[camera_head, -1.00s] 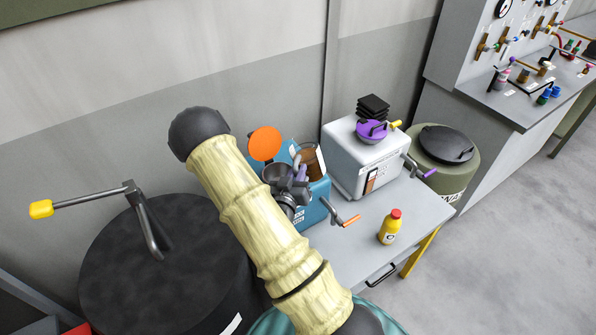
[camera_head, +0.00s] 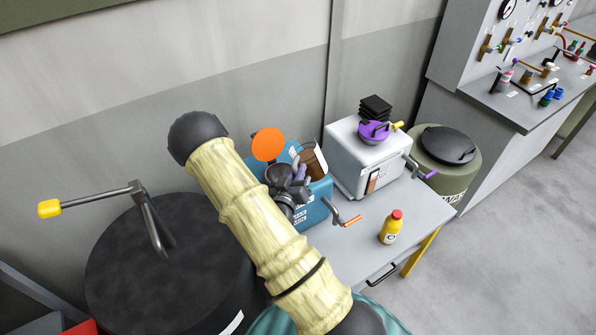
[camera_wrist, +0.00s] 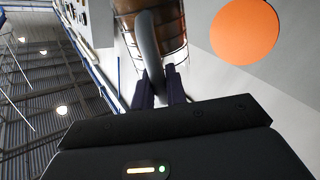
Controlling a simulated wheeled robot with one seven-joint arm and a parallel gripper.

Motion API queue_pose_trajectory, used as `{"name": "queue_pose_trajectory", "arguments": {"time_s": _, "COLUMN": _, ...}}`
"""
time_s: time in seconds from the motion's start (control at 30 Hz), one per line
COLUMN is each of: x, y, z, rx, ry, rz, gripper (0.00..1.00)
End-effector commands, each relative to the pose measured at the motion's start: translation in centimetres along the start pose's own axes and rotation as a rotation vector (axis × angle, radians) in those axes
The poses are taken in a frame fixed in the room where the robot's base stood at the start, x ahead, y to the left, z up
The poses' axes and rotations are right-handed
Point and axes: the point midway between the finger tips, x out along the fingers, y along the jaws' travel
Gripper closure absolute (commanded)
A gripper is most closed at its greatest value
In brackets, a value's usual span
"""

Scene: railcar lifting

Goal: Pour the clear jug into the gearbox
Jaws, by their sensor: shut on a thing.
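The clear jug (camera_head: 313,157) holds brown liquid and is tilted in the air above the blue box on the table. In the wrist view the jug (camera_wrist: 180,22) fills the top, with its grey handle between my fingers. My gripper (camera_head: 299,173) is shut on that handle; its dark purple fingers also show in the wrist view (camera_wrist: 160,86). A blue box (camera_head: 318,203) with an upright orange disc (camera_head: 269,144) and an orange-handled crank stands under my gripper. A white box (camera_head: 360,160) with a purple cap stands to its right. I cannot tell by label which is the gearbox.
A yellow bottle with a red cap (camera_head: 391,227) stands on the grey table (camera_head: 350,245). A black drum (camera_head: 165,270) with a yellow-handled crank is at left. A green drum (camera_head: 447,165) and a gauge bench (camera_head: 500,110) are at right. The wall is close behind.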

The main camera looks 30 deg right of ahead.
Motion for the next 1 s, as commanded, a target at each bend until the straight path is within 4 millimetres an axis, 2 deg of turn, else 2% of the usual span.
{"name": "queue_pose_trajectory", "arguments": {"time_s": 1.0, "x": 0.02, "y": -0.87, "z": -0.45, "rx": -0.166, "ry": 0.001, "rz": 0.0, "gripper": 1.0}}
